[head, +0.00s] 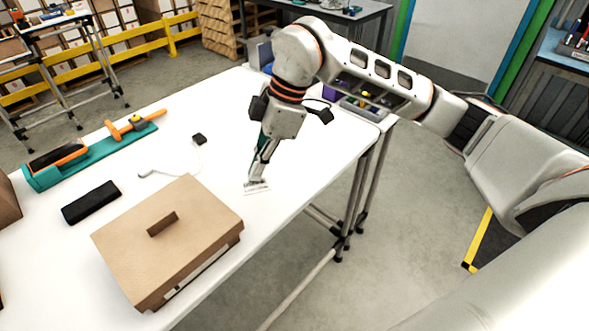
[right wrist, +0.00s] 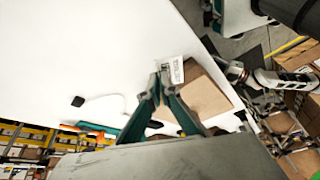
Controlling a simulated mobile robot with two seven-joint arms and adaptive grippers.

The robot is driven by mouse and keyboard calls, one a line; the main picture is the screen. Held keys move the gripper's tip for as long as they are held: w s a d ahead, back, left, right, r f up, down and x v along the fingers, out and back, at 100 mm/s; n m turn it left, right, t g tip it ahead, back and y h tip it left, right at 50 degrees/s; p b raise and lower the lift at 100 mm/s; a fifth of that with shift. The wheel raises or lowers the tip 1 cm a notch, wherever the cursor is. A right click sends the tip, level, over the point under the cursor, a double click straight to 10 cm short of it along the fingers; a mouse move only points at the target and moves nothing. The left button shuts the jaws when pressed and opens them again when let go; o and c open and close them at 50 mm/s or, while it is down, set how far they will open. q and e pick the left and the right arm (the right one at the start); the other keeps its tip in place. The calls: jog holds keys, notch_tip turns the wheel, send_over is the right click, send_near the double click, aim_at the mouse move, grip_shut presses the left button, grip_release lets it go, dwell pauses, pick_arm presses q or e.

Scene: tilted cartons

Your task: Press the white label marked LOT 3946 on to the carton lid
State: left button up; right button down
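The white label (head: 257,188) with dark print is at the fingertips of my right gripper (head: 256,181), just right of the carton. In the right wrist view the fingers (right wrist: 160,72) come together at the edge of the label (right wrist: 177,69); the print is too small to read. The gap between label and table cannot be judged. The brown carton (head: 190,250) stands tilted at the front of the white table, with a small brown block (head: 162,223) on its lid. The carton also shows in the right wrist view (right wrist: 207,95). My left gripper is not in view.
Bins stand at the far end. The table edge runs close right of the label.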

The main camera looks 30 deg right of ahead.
jog(key=a+r+n, duration=0.1)
jog(key=a+n, duration=0.1)
jog(key=a, duration=0.2)
jog(key=w+a+r+n+g+p, duration=0.1)
jog(key=a+r+n, duration=0.1)
jog(key=a, duration=0.3)
jog(key=a+r+n+g+p, duration=0.1)
jog(key=a+r+n, duration=0.1)
jog(key=a, duration=0.3)
jog(key=shift+w+r+n, duration=0.15)
jog(key=shift+w+n, duration=0.15)
jog(key=shift+f+b, duration=0.3)
jog(key=shift+f, duration=0.15)
notch_tip(320, 180, down, 2)
jog(key=shift+f+b, duration=0.15)
jog(key=shift+b, duration=0.65)
notch_tip(320, 180, down, 3)
jog(key=shift+r+b, duration=0.15)
jog(key=shift+b, duration=0.9)
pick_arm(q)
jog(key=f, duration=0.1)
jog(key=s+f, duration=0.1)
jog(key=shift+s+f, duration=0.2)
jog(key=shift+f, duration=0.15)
